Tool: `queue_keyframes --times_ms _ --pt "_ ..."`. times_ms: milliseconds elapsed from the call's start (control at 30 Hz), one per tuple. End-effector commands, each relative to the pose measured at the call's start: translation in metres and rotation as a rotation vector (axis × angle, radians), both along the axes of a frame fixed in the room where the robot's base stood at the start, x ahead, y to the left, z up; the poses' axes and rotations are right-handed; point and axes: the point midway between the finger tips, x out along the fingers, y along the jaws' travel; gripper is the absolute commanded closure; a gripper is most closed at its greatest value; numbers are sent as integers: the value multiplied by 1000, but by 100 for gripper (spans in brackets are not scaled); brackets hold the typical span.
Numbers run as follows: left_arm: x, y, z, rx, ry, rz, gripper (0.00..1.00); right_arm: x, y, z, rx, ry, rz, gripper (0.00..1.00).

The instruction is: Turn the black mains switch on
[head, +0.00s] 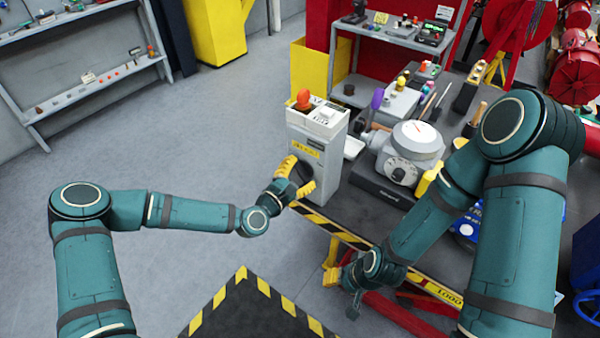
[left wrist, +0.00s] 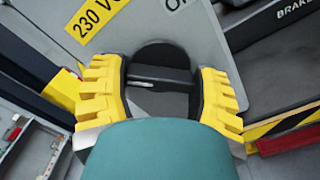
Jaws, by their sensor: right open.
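The black mains switch (left wrist: 160,62) is a round knob with a raised bar across it, on the front of a grey box (head: 325,188). My left gripper (head: 301,178) is at this face, with its yellow fingers on either side of the knob. In the left wrist view the left gripper (left wrist: 160,88) straddles the knob; whether its pads touch it is unclear. A yellow "230 V" label and part of an "O" marking show on the panel. My right gripper (head: 343,283) is open and empty, low near the table's front edge.
A white unit with an orange-red knob (head: 304,100) tops the grey box. A round grey actuator (head: 417,145) stands to its right on the dark table. Yellow-black striping (head: 325,222) marks the table's front edge. Grey floor (head: 190,130) is open to the left.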

Motion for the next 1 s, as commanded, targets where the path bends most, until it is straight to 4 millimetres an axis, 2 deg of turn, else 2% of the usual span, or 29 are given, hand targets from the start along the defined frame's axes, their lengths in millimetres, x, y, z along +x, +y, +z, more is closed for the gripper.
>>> queue_keyframes --times_ms 333,567,1000 --pt "0 0 -1 4 -2 -1 73 0 0 -1 0 0 0 53" --pt "0 0 -2 57 -41 -1 73 0 0 -8 -1 0 0 53" --pt "-1 0 -3 345 -250 -1 73 -8 2 -41 2 18 14 53"
